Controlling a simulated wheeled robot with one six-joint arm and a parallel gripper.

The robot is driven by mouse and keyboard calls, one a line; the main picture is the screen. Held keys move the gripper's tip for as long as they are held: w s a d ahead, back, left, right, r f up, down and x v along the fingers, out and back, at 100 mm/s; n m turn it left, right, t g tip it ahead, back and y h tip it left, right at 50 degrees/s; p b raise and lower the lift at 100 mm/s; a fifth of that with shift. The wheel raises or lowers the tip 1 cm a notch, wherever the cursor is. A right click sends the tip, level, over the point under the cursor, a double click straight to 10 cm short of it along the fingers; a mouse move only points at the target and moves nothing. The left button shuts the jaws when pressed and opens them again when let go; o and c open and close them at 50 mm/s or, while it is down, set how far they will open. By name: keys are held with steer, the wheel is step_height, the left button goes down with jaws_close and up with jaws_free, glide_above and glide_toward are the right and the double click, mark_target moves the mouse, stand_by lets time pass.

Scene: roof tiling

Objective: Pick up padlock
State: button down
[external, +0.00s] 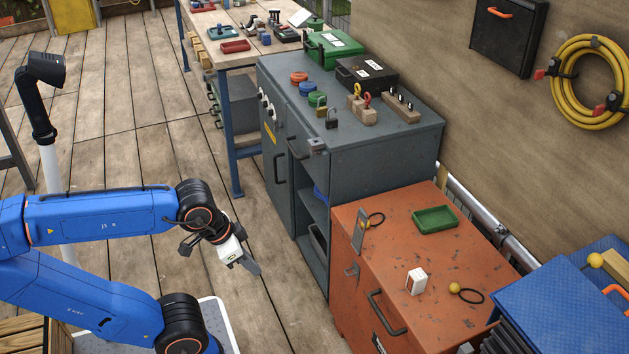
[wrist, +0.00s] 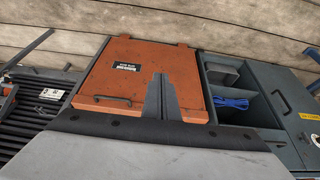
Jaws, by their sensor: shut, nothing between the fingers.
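A small dark padlock (external: 331,121) stands on the grey cabinet top (external: 400,137), near its front edge. A brass-coloured padlock-like piece (external: 320,110) is close beside it; the details are too small to tell. My gripper (external: 252,266) is shut and empty. It hangs over the wooden floor in front of the cabinets, well below and left of the padlock, touching nothing. In the wrist view my closed fingers (wrist: 160,98) point at the orange cabinet front (wrist: 125,75). No padlock shows in the wrist view.
Coloured round pieces (external: 307,89), a wooden block with hooks (external: 361,110) and a black case (external: 367,74) share the grey top. The orange cabinet (external: 390,262) stands nearer, with a green tray (external: 435,219) on it. Blue cable (wrist: 232,103) lies on the open shelf.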

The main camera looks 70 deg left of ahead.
stand_by(0.4)
steer(key=c, duration=1.6)
jaws_free()
steer(key=shift+c, duration=0.2)
steer(key=w+a+r+n+t+h, duration=0.1)
steer(key=w+a+r+n+h, duration=0.1)
steer(key=w+a+r+n, duration=0.55)
steer(key=w+a+r+n+t+h, duration=0.1)
steer(key=w+a+r+n+t, duration=0.1)
steer(key=w+n, duration=0.9)
steer(key=w+a+r+n+t+y, duration=0.2)
steer(key=a+r+n+t, duration=0.15)
steer(key=a+n, duration=0.85)
steer(key=w+a+r+n+t+y, duration=0.15)
steer(key=a+r+n, duration=0.4)
steer(key=a, duration=1.15)
glide_toward(331, 119)
steer(key=shift+t+h, duration=0.25)
steer(key=shift+t, duration=0.15)
steer(key=x, duration=0.4)
steer(key=shift+w+f, duration=0.3)
steer(key=shift+f+x, duration=0.15)
steer(key=shift+x, duration=1.1)
steer(key=shift+f+x, duration=0.15)
steer(key=shift+x, duration=1.15)
